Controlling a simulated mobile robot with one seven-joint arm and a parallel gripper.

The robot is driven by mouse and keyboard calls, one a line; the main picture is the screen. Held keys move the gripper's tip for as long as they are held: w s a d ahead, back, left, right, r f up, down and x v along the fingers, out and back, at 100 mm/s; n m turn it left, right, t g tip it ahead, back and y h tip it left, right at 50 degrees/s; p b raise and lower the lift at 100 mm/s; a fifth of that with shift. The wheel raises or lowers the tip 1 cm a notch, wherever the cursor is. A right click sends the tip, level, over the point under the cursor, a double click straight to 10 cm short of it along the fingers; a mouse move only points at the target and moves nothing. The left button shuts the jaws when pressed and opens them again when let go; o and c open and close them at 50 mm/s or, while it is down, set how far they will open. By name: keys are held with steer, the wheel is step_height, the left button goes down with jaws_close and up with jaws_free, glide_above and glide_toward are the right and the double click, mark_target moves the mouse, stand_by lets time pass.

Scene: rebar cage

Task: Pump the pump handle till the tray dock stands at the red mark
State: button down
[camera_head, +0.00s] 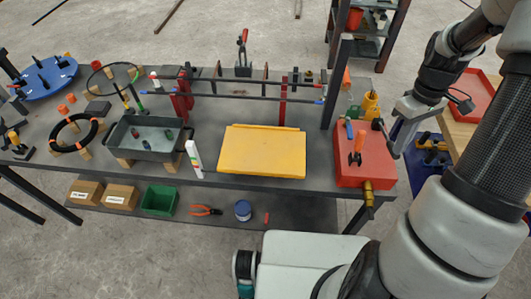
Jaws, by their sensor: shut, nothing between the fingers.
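A yellow flat platform (262,152), which looks like the tray dock, lies low at the front middle of the dark bench. A white upright strip with coloured marks (194,158) stands at its left; its red mark is too small to read against the platform's height. A red box (364,172) at the bench's right end looks like the pump. It carries small blue and orange-and-black parts on top and a brass fitting (369,194) in front. I cannot tell which part is the pump handle. My gripper (395,150) is shut and empty, at the box's right edge; contact is unclear.
A grey bin (144,137) and a black ring (73,133) are at the left. Red stands (181,100) hold long bars behind the platform. A dark post (337,82) and yellow bottle (370,104) stand behind the red box. The lower shelf holds boxes.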

steer(key=shift+f, duration=0.15)
steer(key=shift+s+f+b, duration=0.15)
steer(key=shift+f+b, duration=0.25)
steer(key=shift+f, duration=0.15)
steer(key=shift+s+f+b, duration=0.2)
steer(key=shift+f+b, duration=0.2)
steer(key=shift+f, duration=0.25)
steer(key=shift+f, duration=0.45)
steer(key=w+r+p, duration=0.1)
steer(key=r, duration=0.1)
steer(key=r+p, duration=0.2)
steer(key=r, duration=0.1)
steer(key=w+r+p, duration=0.1)
steer(key=r+p, duration=0.1)
steer(key=shift+w+r, duration=0.25)
steer(key=shift+w, duration=0.1)
stand_by(1.1)
